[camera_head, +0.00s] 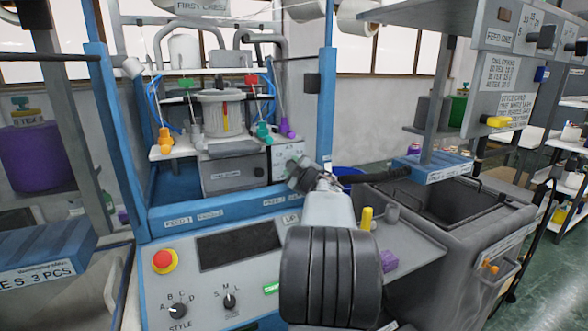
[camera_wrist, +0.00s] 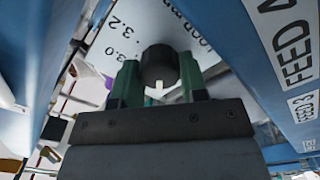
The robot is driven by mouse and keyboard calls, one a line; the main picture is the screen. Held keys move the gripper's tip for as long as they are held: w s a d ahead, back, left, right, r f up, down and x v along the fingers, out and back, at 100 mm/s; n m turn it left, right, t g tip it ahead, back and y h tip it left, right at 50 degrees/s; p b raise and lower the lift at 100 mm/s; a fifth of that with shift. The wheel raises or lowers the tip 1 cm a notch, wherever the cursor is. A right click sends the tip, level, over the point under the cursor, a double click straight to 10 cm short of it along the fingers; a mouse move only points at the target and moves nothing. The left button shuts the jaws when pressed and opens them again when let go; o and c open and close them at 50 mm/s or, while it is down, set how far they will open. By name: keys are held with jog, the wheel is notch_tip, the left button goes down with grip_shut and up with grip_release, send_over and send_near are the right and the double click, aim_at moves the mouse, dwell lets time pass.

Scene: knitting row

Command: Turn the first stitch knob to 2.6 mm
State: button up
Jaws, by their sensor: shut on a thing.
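The stitch knob (camera_wrist: 158,62) is a round black knob in the upper middle of the wrist view, with a pale mark on its near side. It stands on a white dial plate (camera_wrist: 112,48) printed with 3.0, 3.2 and mm lettering. My gripper (camera_wrist: 160,77) has a green finger on each side of the knob and is shut on it. The other dial numbers are hidden or cut off, so I cannot tell the setting. In the head view my gripper (camera_head: 305,178) reaches to a white plate (camera_head: 287,153) on the blue-framed machine; my arm hides the knob there.
A blue rail with feed labels (camera_wrist: 292,55) runs close on the right in the wrist view. A red button (camera_head: 163,260) and black knobs (camera_head: 178,310) are on the front panel. A blue upright (camera_head: 327,110) stands nearby.

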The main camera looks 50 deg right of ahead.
jog(key=o, duration=0.9)
jog(key=v, duration=1.4)
jog(key=shift+w, duration=0.1)
